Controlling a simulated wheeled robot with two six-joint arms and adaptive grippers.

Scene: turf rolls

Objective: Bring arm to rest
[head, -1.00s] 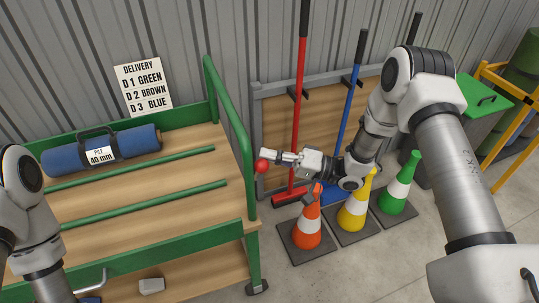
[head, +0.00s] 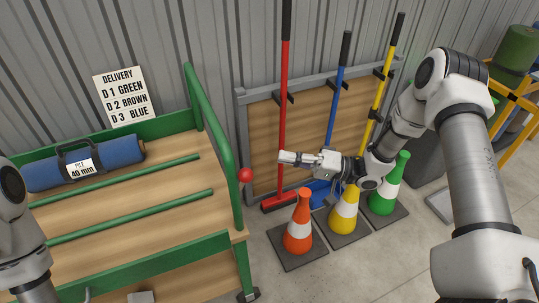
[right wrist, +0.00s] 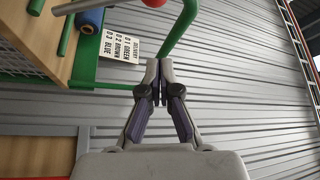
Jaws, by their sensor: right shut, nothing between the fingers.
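My right gripper (head: 284,157) is shut and empty. It points left in the head view, held in the air in front of the board with the long-handled tools, above the orange cone. A gap separates it from the red ball (head: 246,175) beside the cart's green end rail. In the right wrist view its two fingers (right wrist: 159,76) meet, with the green rail (right wrist: 178,32) beyond the tips. My left arm (head: 20,240) shows at the left edge; its gripper is out of the picture.
The green cart (head: 125,190) carries a blue roll (head: 110,153) labelled 40 mm. An orange cone (head: 298,232), a yellow cone (head: 343,218) and a green cone (head: 384,195) stand below my right arm. Red, blue and yellow-handled tools hang behind.

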